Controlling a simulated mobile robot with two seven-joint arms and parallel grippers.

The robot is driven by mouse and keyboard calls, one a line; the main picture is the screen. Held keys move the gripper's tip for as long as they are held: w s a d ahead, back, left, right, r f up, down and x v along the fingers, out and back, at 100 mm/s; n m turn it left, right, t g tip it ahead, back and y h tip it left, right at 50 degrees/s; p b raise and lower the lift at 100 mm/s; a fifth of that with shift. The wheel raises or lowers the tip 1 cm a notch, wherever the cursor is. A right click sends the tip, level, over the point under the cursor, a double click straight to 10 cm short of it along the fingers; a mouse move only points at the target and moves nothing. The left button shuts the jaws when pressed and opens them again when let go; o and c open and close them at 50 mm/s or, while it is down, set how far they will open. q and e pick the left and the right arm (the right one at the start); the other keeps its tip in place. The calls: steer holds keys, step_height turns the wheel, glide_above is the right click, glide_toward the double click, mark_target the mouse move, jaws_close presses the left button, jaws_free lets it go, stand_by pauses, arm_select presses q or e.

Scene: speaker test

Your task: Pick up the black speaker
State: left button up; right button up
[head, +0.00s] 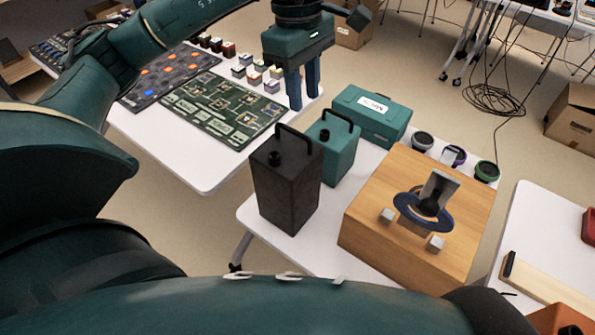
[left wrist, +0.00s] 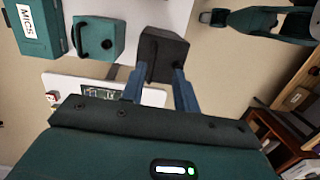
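The black speaker (head: 286,190) is an upright dark box with a handle on top. It stands on the near-left part of the white table in the head view. My left gripper (head: 304,100) hangs with its two blue fingers pointing down, beyond and above the speaker in the picture. The fingers are apart with nothing held. In the left wrist view, the black speaker (left wrist: 165,48) shows just past the fingertips (left wrist: 160,70), with a gap I cannot measure. My right gripper is not clearly in view.
A teal box with a handle (head: 336,150) stands right behind the speaker. A teal MICS case (head: 370,114) and a wooden box (head: 400,235) share the table. Another white table (head: 205,175) with dark boards lies to the left, with a floor gap between.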

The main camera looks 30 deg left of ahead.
arm_select(q)
steer(key=a+r+y, duration=0.1)
steer(key=a, duration=0.1)
arm_select(e)
steer(key=shift+w, duration=0.1)
steer(key=shift+f, duration=0.2)
arm_select(q)
glide_above(293, 132)
steer(key=f, duration=0.6)
steer(key=shift+w+a+f+b, duration=0.15)
steer(key=shift+a+f+b, duration=0.1)
steer(key=shift+f+b, duration=0.05)
arm_select(e)
steer(key=shift+s+a, duration=0.3)
steer(key=shift+s, duration=0.05)
arm_select(q)
step_height(293, 132, down, 5)
steer(key=shift+r+p, duration=0.2)
steer(key=shift+p, duration=0.5)
arm_select(e)
steer(key=shift+w+d+r, duration=0.2)
steer(key=shift+d+r, duration=0.25)
arm_select(q)
steer(key=shift+d+f, duration=0.1)
steer(key=shift+f, duration=0.5)
arm_select(e)
steer(key=shift+f, duration=0.3)
arm_select(q)
steer(key=shift+c, duration=0.5)
